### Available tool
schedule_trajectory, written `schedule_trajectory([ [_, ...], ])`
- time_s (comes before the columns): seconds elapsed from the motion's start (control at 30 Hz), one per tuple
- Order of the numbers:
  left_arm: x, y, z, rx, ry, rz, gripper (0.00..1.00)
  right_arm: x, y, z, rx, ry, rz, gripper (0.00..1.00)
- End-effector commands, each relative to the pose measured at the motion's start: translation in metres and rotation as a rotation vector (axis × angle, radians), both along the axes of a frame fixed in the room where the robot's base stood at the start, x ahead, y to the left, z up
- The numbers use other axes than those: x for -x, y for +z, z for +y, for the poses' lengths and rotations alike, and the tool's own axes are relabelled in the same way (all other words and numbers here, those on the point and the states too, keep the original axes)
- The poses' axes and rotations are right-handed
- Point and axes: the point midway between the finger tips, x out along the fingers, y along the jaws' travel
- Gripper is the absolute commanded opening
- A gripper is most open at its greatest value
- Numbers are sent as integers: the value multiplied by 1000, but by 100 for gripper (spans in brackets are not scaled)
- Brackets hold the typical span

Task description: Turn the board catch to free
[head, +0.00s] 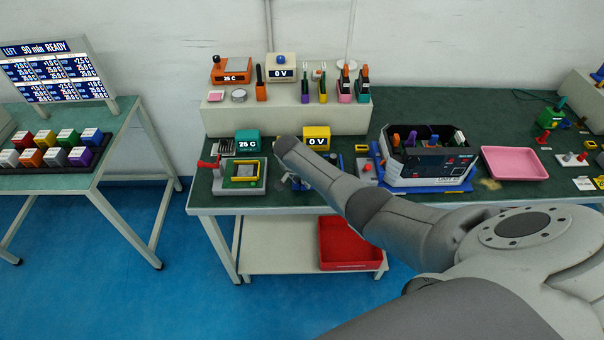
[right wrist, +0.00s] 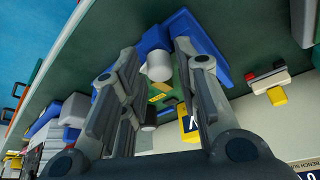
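My right gripper (right wrist: 158,58) is open, its two fingers apart on either side of a blue part with a white cylindrical knob (right wrist: 159,66). A green and yellow piece (right wrist: 166,92) shows behind the knob. I cannot tell whether the fingers touch the knob. In the head view my right arm hides most of this spot; only bits of blue show at its end. To the left stands a grey fixture (head: 228,187) with a yellow-framed green board (head: 243,171) and a red lever (head: 208,164). I cannot tell which part is the board catch. My left gripper is out of view.
A yellow 0 V meter (head: 317,134) and a teal 25 C box (head: 247,139) stand close behind the gripper. A white-and-black unit (head: 428,165) holding coloured parts and a pink tray (head: 515,163) are to the right. A red bin (head: 349,244) lies on the shelf below.

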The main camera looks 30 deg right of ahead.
Motion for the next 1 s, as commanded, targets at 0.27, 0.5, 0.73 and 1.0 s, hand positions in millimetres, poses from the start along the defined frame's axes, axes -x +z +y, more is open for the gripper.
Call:
schedule_trajectory([
  [0.27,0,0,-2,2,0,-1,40,2,17,7,0,2,-3,30],
  [0.5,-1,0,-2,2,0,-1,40,8,43,16,-1,1,-2,30],
  [0.73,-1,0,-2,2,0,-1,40,14,73,27,-1,1,-2,30],
  [1.0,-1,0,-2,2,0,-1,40,20,103,37,0,1,-2,30],
])
